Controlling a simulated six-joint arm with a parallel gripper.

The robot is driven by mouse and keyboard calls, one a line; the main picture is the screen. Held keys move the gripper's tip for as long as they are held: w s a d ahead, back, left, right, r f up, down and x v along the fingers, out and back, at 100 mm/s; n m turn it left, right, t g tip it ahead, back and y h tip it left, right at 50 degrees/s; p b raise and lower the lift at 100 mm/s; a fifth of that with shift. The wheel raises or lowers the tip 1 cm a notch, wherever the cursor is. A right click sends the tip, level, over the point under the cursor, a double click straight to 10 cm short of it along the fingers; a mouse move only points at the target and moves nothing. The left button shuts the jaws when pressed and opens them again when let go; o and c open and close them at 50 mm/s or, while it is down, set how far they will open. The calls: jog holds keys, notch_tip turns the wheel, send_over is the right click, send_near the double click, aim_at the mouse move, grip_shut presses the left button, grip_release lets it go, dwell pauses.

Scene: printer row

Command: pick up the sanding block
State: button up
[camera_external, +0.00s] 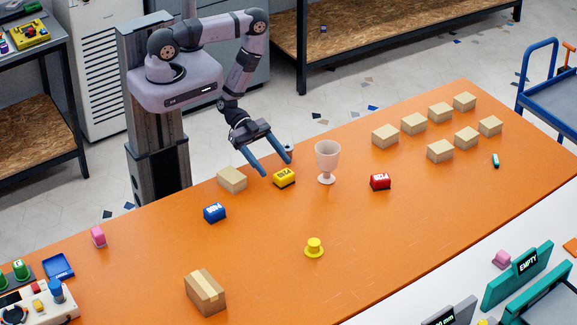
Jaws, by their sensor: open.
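Several small coloured blocks with printed labels lie on the orange table (330,270); the print is too small to read, and I cannot tell which is the sanding block. A yellow block (284,178) with a dark label lies just below my gripper in the picture. A blue block (214,212) is to its left and nearer the camera. A red block (380,181) is to its right, past the goblet. My gripper (275,165) is open and empty, its two blue fingers spread and pointing down towards the table near the yellow block.
A pale goblet (326,160) stands close right of the yellow block. A cardboard box (232,179) is close left; another box (205,292) is at the front. Several boxes fill the far right. A yellow spool-like piece (314,247) sits mid-table, with free room around it.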

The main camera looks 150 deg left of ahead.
aim_at(280, 172)
jog(key=shift+b+x, duration=0.8)
jog(key=shift+x, duration=1.25)
jog(key=shift+w+a+f, duration=0.15)
jog(key=shift+w+f, duration=0.1)
jog(key=shift+w, duration=0.3)
jog(key=c, duration=1.1)
